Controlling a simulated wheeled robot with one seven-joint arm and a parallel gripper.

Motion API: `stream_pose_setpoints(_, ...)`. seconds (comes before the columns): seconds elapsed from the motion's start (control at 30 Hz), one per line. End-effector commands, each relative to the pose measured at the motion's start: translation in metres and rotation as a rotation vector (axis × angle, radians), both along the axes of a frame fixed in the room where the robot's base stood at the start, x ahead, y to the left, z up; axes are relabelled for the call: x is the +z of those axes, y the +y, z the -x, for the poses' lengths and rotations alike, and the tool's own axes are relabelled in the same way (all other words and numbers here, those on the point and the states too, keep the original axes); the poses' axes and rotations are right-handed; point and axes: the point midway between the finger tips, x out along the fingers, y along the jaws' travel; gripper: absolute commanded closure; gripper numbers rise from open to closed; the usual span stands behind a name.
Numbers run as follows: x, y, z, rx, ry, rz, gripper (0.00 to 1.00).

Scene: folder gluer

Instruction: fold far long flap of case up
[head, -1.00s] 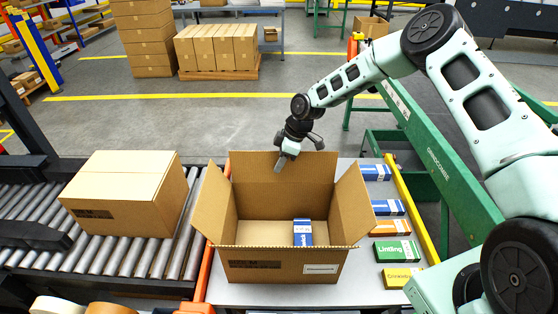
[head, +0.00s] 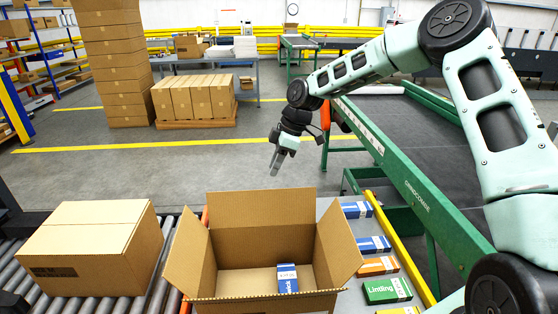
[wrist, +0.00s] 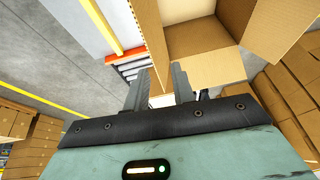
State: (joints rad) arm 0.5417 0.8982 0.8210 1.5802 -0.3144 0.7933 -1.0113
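The open brown case (head: 265,303) stands on the table, with a blue-and-white carton (head: 287,279) inside. Its far long flap (head: 262,207) stands up in line with the far wall. The left short flap (head: 187,252) and right short flap (head: 339,243) stand up and lean outward. The near long flap cannot be made out. My gripper (head: 274,172) is just above the far flap's top edge in the head view, apart from it and empty. In the wrist view my gripper (wrist: 161,68) shows two fingers with a gap between them, and the case (wrist: 202,38) lies ahead.
A closed brown box (head: 90,245) sits on the roller conveyor left of the case. Several small cartons (head: 380,265) line the table at the right, beside a yellow rail (head: 400,245). A green-framed conveyor (head: 415,190) stands further right.

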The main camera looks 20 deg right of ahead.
Motion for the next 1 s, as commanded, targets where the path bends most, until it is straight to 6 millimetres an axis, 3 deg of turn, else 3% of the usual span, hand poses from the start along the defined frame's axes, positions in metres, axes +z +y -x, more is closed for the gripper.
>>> stream_pose_setpoints(0.3, 0.025, -0.01, 0.002, -0.001, 0.001, 0.0, 0.75)
stream_pose_setpoints(1.0, 0.025, -0.01, 0.002, -0.001, 0.001, 0.0, 0.75)
